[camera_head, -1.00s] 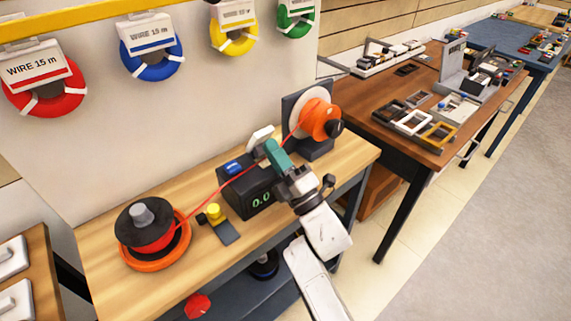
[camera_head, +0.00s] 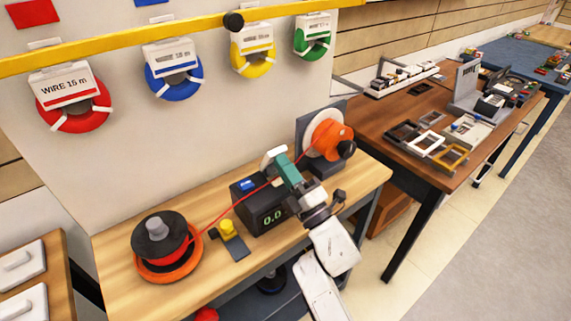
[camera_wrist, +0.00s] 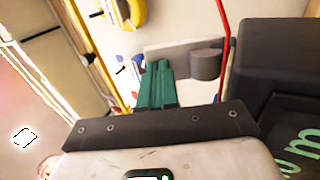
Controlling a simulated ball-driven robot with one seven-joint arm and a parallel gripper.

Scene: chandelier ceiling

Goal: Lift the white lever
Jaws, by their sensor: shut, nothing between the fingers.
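The white lever (camera_head: 274,151) shows as a small pale piece at the back of the black meter box (camera_head: 262,207), beside my fingertips. In the wrist view a pale plate with a grey round knob, apparently the lever (camera_wrist: 180,49), lies just beyond my fingers. My gripper (camera_head: 279,157) has green fingers, pressed together with nothing between them. The fingers also show in the wrist view (camera_wrist: 158,66). They are close to the lever; I cannot tell whether they touch it. Part of the lever is hidden behind the fingers.
A red wire runs from the orange spool (camera_head: 326,136) past my gripper to the red reel (camera_head: 163,238). A yellow-knobbed piece (camera_head: 229,231) sits before the meter box. Wire coils hang behind on the wall panel. The bench's front right surface is clear.

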